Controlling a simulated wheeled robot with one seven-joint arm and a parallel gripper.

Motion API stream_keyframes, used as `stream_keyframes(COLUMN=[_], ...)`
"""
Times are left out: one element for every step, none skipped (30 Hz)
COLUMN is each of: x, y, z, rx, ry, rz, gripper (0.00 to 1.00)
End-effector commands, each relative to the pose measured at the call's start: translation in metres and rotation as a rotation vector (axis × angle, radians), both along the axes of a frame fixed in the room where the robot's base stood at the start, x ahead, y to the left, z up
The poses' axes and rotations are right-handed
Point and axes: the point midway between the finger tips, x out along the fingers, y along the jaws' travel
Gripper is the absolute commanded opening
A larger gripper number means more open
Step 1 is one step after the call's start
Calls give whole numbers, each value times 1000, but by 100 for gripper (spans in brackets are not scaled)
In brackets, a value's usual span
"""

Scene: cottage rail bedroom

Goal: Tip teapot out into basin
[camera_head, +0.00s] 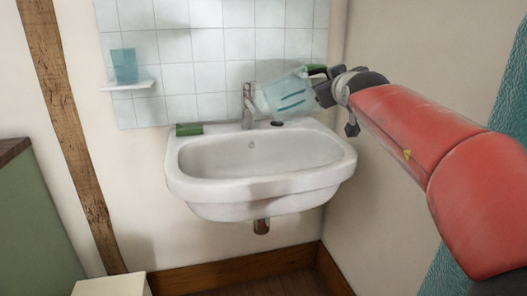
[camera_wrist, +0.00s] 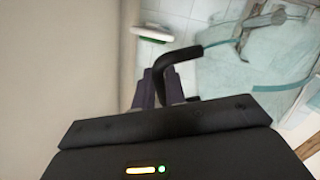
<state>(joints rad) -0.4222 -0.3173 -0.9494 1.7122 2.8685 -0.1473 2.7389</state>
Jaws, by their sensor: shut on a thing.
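The teapot (camera_head: 284,95) is a clear, teal-tinted vessel with teal bands and a black handle. It is held tilted above the back right rim of the white basin (camera_head: 262,184), beside the tap. My gripper (camera_head: 334,80) is shut on the teapot's handle, to the right of its body. In the wrist view the black handle (camera_wrist: 172,66) runs to the gripper fingers (camera_wrist: 160,92), and the see-through teapot body (camera_wrist: 245,65) lies beyond. I cannot tell whether anything is inside it. The basin's bowl looks empty.
A metal tap (camera_head: 248,105) stands at the basin's back, close to the teapot. A green item (camera_head: 188,129) lies on the basin's left rim. A teal cup (camera_head: 124,65) stands on a small white shelf (camera_head: 127,86). A wall is close on the right.

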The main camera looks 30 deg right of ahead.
Motion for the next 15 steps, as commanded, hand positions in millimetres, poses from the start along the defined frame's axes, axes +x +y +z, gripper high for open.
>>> stream_keyframes(x=[0,0,-1,-1,-1,-1,-1,-1,-1,-1,-1,-2,-2,-2,-2], y=[0,0,-1,-1,-1,-1,-1,-1,-1,-2,-2,-2,-2,-2,-2], z=[1,0,0,0,0,0,-1,-1,-1,-1,-1,-1,-2,-2,-2], rx=[2,3,4,5,5,6,7,8,8,10,10,11,12,13,13], ry=[-5,-5,-6,-6,-7,-8,-8,-9,-9,-10,-11,-11,-12,-12,-13], rz=[0,0,0,0,-1,0,0,0,-1,0,1,1,0,0,0], gripper=[0,0,0,0,0,0,0,0,0,0,0,0,0,0,0])
